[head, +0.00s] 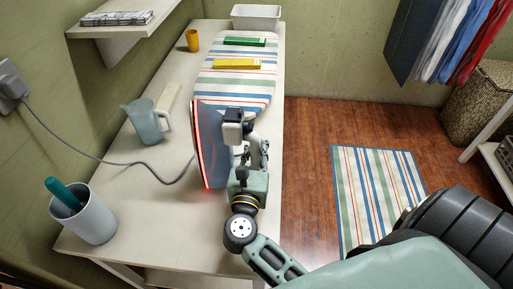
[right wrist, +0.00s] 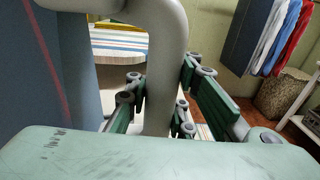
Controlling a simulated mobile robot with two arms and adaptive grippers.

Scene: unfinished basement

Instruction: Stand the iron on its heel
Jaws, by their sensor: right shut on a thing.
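The iron (head: 211,148) is near the front end of the ironing board (head: 237,77) in the head view. It is upright, its broad dark blue face roughly vertical with a red line along it. A red glow shows at its lower end; I cannot tell whether the heel rests fully on the table. My right gripper (head: 253,157) is on the iron's right side, shut on its grey handle. In the right wrist view the handle (right wrist: 166,70) passes between the fingers and the iron's body (right wrist: 70,75) fills the left. My left gripper is not in view.
The pale table (head: 115,205) holds a blue-grey jug (head: 146,124), a grey cup with a teal-handled thing (head: 85,218), an orange cup (head: 192,41), green (head: 244,41) and yellow boxes (head: 236,64) and a white bin (head: 256,16). A grey cord (head: 95,158) runs from the wall socket.

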